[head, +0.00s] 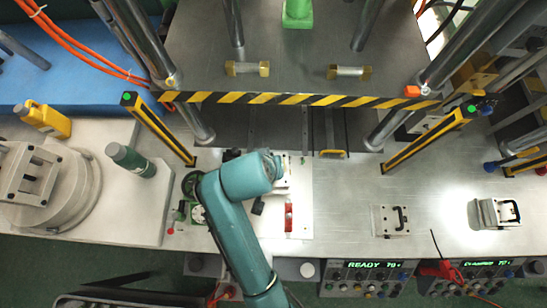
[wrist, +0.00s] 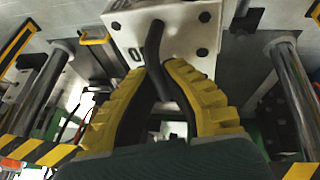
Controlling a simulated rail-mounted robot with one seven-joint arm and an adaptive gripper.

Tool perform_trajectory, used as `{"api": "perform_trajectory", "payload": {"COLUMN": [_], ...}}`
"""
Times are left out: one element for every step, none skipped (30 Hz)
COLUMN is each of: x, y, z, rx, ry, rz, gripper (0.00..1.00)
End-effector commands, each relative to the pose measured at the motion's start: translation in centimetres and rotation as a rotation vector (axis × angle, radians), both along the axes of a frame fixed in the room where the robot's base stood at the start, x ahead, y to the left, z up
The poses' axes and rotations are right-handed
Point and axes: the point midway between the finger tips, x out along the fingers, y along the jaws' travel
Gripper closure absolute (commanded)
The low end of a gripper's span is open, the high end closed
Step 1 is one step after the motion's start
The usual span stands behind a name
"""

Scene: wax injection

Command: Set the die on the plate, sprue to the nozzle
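My gripper (wrist: 168,72) has yellow ribbed fingers closed on the black bar handle of a pale metal die (wrist: 205,35). The die has dark round holes in its face and fills the top middle of the wrist view. In the head view my teal arm covers the gripper and most of the die; a pale edge of it seems to show beside the arm (head: 283,187). The dark grey lower plate (head: 262,128) of the press lies just beyond my arm, under the striped upper platen (head: 300,70). I cannot make out the nozzle or the sprue.
Yellow-black guard posts (head: 158,128) and (head: 430,138) flank the press opening, with steel columns inside them. A flat plate with a handle (head: 388,221) and another handled block (head: 492,213) stand on the right bench.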

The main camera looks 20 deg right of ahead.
Motion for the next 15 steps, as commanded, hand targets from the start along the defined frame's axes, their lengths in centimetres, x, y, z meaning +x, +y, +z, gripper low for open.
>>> {"api": "perform_trajectory", "payload": {"x": [0.3, 0.4, 0.4, 0.5, 0.5, 0.4, 0.4, 0.3, 0.3, 0.1, 0.1, -0.1, -0.1, -0.2, -0.3], "y": [-0.9, -1.4, -2.0, -2.4, -2.9, -3.4, -3.9, -4.3, -4.7, -5.1, -5.4, -5.7, -5.9, -6.1, -6.3], "z": [0.2, -0.2, -0.8, -1.3, -1.7, -2.3, -2.6, -3.0, -3.5, -3.8, -4.1, -4.5, -4.7, -4.9, -5.1], "rx": [-0.002, -0.001, 0.000, 0.002, 0.003, 0.004, 0.006, 0.007, 0.009, 0.009, 0.010, 0.011, 0.013, 0.013, 0.015], "ry": [-0.005, -0.005, -0.004, -0.005, -0.003, -0.003, -0.004, -0.003, -0.004, -0.002, -0.004, -0.002, -0.002, -0.003, -0.003], "rz": [-0.016, -0.023, -0.033, -0.040, -0.048, -0.057, -0.064, -0.072, -0.079, -0.085, -0.090, -0.096, -0.100, -0.103, -0.107], "gripper": [1.00, 1.00, 1.00, 1.00, 1.00, 1.00, 1.00, 1.00, 1.00, 1.00, 1.00, 1.00, 1.00, 1.00, 1.00]}}
